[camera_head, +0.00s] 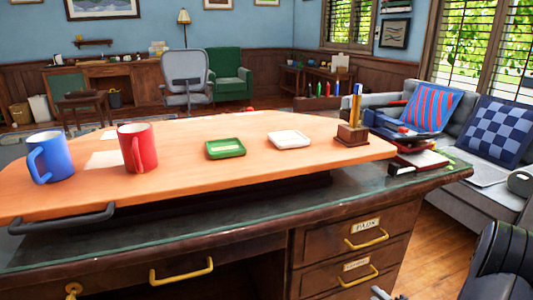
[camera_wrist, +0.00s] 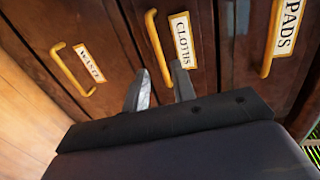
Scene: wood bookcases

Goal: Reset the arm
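My gripper (camera_wrist: 160,69) shows in the wrist view with its two grey fingers apart and nothing between them. The fingers point toward the dark wood drawer fronts, near a yellow handle (camera_wrist: 157,45) beside a label reading CLOTHS (camera_wrist: 182,40). I cannot tell how far the fingertips are from the wood. In the head view my dark arm (camera_head: 500,262) is at the lower right, and only a small grey piece of what may be the gripper shows at the bottom edge.
The wooden desk (camera_head: 100,268) has closed drawers with yellow handles. On its orange board (camera_head: 260,165) stand a blue mug (camera_head: 50,157), a red mug (camera_head: 138,147), a green tray (camera_head: 226,148), a white tray (camera_head: 289,139) and a pen holder (camera_head: 352,135). Wooden floor (camera_head: 450,235) is open at right.

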